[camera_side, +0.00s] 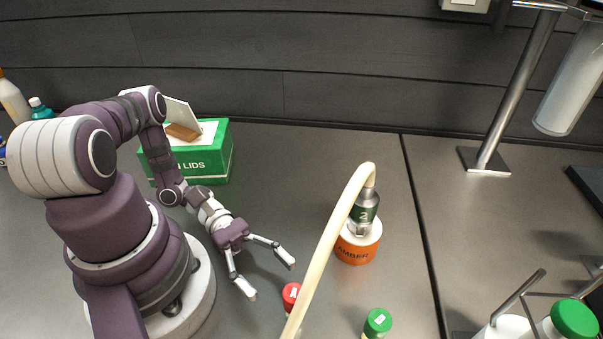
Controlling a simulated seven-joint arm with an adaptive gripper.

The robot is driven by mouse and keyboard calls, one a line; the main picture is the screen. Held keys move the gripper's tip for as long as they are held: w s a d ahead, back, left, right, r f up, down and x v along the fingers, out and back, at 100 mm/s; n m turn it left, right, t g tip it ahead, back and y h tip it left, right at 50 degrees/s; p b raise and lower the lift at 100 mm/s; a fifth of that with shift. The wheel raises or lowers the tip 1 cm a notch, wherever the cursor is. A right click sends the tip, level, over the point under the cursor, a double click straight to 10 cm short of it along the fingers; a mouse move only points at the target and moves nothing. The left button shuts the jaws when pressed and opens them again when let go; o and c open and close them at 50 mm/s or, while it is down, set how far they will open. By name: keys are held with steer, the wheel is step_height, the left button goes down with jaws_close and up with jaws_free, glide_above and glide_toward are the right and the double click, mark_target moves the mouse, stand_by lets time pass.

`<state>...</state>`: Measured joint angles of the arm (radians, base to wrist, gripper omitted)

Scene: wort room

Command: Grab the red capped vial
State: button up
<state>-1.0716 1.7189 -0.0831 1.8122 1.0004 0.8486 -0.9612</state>
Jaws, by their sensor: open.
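The red capped vial (291,295) stands at the bottom middle of the view. Its red cap shows, and most of its body is hidden by the pale hose and the frame's lower edge. My gripper (270,281) is open, with its two fingers spread apart. It is just left of the red cap, with the fingers pointing toward the lower right. Nothing is seen between the fingers. I cannot tell how high the fingertips are above the vial.
A pale hose (330,240) arches close right of the red cap from a grey-green fitting (364,207) on an orange "AMBER" container (358,246). A green-capped vial (377,322) stands further right. A green "LIDS" box (205,160) sits behind my arm. A metal stand (485,158) is at right.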

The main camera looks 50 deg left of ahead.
mark_target(294, 301)
steer(key=d, duration=0.5)
steer(key=shift+w+d, duration=0.25)
steer(key=shift+w, duration=0.05)
jaws_close()
